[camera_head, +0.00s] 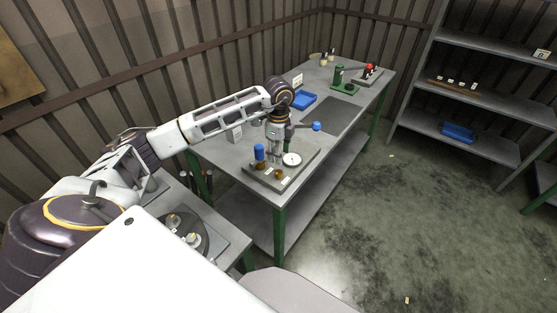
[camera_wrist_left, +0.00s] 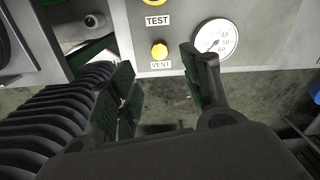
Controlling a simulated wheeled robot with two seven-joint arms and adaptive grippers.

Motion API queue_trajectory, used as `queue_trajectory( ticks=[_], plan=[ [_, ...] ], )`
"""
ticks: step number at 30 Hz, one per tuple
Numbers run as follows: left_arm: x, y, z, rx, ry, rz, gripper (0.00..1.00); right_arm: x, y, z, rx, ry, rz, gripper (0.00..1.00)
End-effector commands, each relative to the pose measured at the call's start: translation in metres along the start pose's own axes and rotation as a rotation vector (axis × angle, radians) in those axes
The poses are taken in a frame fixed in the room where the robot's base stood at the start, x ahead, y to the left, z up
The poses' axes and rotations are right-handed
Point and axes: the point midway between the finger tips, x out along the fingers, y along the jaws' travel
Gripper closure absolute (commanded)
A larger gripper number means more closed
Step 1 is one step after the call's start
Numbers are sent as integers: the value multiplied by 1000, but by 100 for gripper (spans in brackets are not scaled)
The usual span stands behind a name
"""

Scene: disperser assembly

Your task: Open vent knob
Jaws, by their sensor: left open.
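The yellow vent knob (camera_wrist_left: 159,50) shows in the left wrist view, just above its VENT label (camera_wrist_left: 160,65) on a grey panel (camera_wrist_left: 180,15). My left gripper (camera_wrist_left: 160,72) is open, with one dark finger on each side of the knob's line in the picture. Its fingers look apart from the knob, and nothing is between them. In the head view my left gripper (camera_head: 275,157) points down over the panel's base plate (camera_head: 262,178) on the workbench. The vent knob is too small there to tell apart. My right gripper is not in view.
A round pressure gauge (camera_wrist_left: 215,40) sits right of the knob, close to the right finger. A TEST label (camera_wrist_left: 157,20) is above it. In the head view, a blue-topped part (camera_head: 259,152) stands beside the gripper. A blue tray (camera_head: 302,99) lies farther back on the bench.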

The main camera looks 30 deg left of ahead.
Motion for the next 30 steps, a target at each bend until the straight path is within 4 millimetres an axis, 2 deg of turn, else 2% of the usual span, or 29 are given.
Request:
queue_trajectory(
  ticks=[3,8,30],
  plan=[
    [-11,0,0,0,0,1,52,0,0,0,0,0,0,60],
    [-18,0,0,-1,0,0,52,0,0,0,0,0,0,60],
    [-19,0,0,-1,0,1,52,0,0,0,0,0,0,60]
  ],
)
